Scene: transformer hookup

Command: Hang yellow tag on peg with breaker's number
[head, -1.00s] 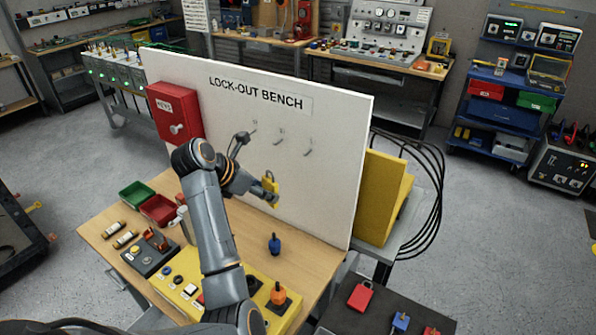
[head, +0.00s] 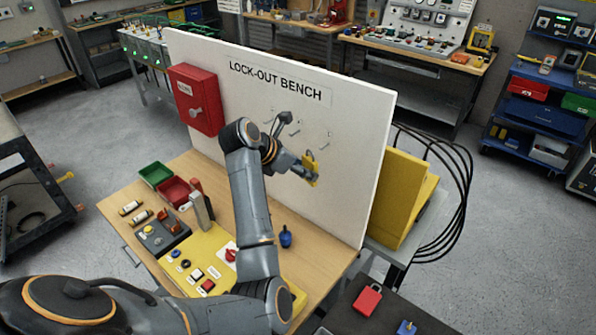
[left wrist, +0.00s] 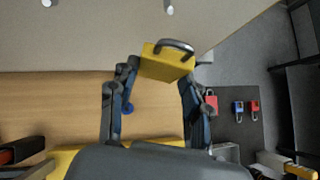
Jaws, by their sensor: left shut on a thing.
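The yellow tag (head: 311,168) is a small thick block with a dark curved loop on top; it also shows in the left wrist view (left wrist: 167,62). My left gripper (head: 305,166) is shut on it, with a finger on each side in the left wrist view (left wrist: 160,80). The loop is free above the fingers. The tag is held in front of the white board, just below the row of pegs. The right-hand peg (head: 326,145) is nearest to it in the head view. One peg (left wrist: 168,7) shows at the wrist view's top edge. Peg numbers are too small to read. My right gripper is not in view.
The white board (head: 350,190) stands on a wooden bench (head: 325,262), with a red box (head: 196,100) at its left. A blue padlock-like piece (head: 286,238) stands on the bench below the gripper. A yellow control panel (head: 250,275) and two bins lie nearer.

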